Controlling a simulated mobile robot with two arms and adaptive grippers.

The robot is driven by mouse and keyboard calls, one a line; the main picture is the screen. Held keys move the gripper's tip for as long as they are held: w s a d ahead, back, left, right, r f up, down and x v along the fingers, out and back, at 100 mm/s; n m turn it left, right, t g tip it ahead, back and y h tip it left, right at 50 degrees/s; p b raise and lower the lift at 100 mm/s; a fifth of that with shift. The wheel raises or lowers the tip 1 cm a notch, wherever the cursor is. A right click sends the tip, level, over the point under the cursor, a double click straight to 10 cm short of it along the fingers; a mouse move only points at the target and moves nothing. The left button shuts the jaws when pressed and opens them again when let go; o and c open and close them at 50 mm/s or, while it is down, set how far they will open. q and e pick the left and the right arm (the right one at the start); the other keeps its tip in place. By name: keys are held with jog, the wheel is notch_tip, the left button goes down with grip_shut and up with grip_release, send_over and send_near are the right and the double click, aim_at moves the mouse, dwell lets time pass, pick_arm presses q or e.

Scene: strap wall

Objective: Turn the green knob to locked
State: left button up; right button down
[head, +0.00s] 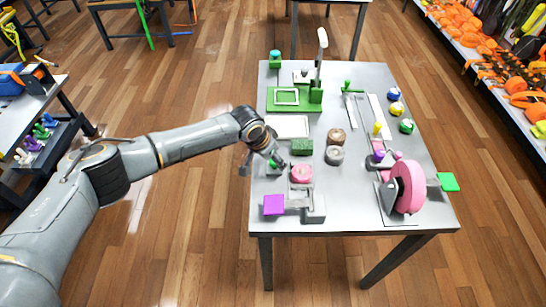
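My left gripper (263,165) reaches in from the left over the table's left edge. Its fingers look spread, one outside the edge and one over the tabletop, with nothing seen between them. A dark green block-like piece (302,147) sits just right of the gripper, apart from it. A teal-green round knob (275,57) stands at the far left corner of the table. I cannot tell for certain which of these is the green knob, and no locked marking is readable. My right gripper is not in view.
On the grey table (355,215) are a pink round piece (301,173) close to the gripper, a purple plate (273,205), a brown knob (336,136), a green lever stand (316,92) and a large pink wheel (409,187). The front middle is clear.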

pick_arm(q)
grip_shut()
dwell(0.3)
jog(key=m+b, duration=0.2)
jog(key=m+g+b, duration=0.1)
jog(key=shift+w+f+h, duration=0.1)
jog(key=shift+f+h, duration=0.15)
jog(key=shift+h, duration=0.15)
jog(key=m+g+b, duration=0.1)
jog(key=m+b, duration=0.3)
jog(key=m+g+b, duration=0.2)
jog(key=m+b, duration=0.2)
jog(key=m+g+b, duration=0.1)
jog(key=m+b, duration=0.3)
jog(key=shift+w, duration=0.25)
jog(key=shift+r+m+g+y+b, duration=0.2)
jog(key=shift+m+g+y+b, duration=0.35)
jog(key=shift+m+b, duration=1.1)
jog(key=shift+g, duration=0.25)
